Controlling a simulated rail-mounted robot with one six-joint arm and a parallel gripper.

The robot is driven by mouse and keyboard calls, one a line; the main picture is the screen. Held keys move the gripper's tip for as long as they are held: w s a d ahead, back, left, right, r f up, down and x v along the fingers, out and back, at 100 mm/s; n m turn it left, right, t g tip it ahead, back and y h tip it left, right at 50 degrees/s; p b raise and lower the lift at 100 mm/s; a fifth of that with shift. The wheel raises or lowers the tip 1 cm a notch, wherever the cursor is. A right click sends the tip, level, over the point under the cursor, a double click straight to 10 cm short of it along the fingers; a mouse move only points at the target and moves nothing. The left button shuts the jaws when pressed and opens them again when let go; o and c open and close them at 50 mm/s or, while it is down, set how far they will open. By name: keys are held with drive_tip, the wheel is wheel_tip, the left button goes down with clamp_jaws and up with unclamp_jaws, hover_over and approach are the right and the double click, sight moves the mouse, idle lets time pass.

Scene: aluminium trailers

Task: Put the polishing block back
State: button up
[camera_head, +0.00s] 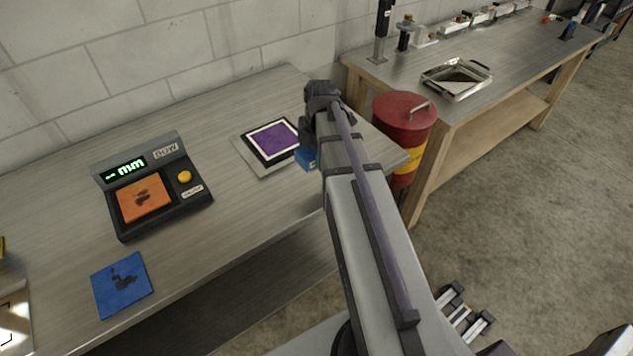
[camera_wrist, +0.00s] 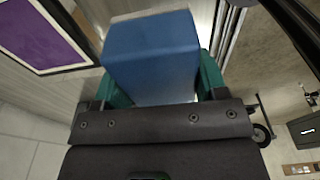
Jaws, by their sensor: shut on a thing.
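The polishing block is a blue block (camera_wrist: 152,58), held between the green fingers of my gripper (camera_wrist: 160,82) in the wrist view. In the head view a small part of the blue block (camera_head: 306,158) shows at the left of my arm, over the right part of the near table; the arm hides the rest. A purple square with a white and black border (camera_head: 272,141) lies on a grey plate left of the block. It also shows at the upper left of the wrist view (camera_wrist: 42,32). Whether the block touches the table cannot be told.
A dark device with a green display (camera_head: 152,187) and an orange pad stands on the table (camera_head: 60,225). A blue stained cloth or sheet (camera_head: 122,285) lies in front of it. A red drum (camera_head: 404,121) stands between this table and the far bench (camera_head: 520,62), which holds a metal tray (camera_head: 457,80).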

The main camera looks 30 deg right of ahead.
sight(313, 184)
wheel_tip(313, 184, down, 10)
drive_tip(key=b, duration=0.8)
drive_tip(key=shift+b, duration=0.3)
drive_tip(key=shift+r+p, duration=0.3)
drive_tip(key=shift+r, duration=0.05)
drive_tip(key=shift+f, duration=0.2)
drive_tip(key=o, duration=0.9)
drive_tip(key=r+p, duration=0.4)
drive_tip(key=d+r+p, duration=0.1)
drive_tip(key=r+p, duration=0.7)
drive_tip(key=shift+w+d+r, duration=0.1)
drive_tip(key=shift+d+r, duration=0.1)
drive_tip(key=shift+r, duration=0.15)
drive_tip(key=shift+a+f, duration=0.2)
drive_tip(key=shift+a, duration=0.15)
drive_tip(key=s+a+m, duration=0.4)
drive_tip(key=a+m, duration=0.4)
drive_tip(key=m, duration=0.1)
drive_tip(key=s+a+f+m+h+b, duration=0.1)
drive_tip(key=s+a+m, duration=0.4)
drive_tip(key=a+m, duration=0.3)
drive_tip(key=shift+s+a+m, duration=0.2)
drive_tip(key=shift+a+m, duration=0.05)
drive_tip(key=shift+m, duration=0.85)
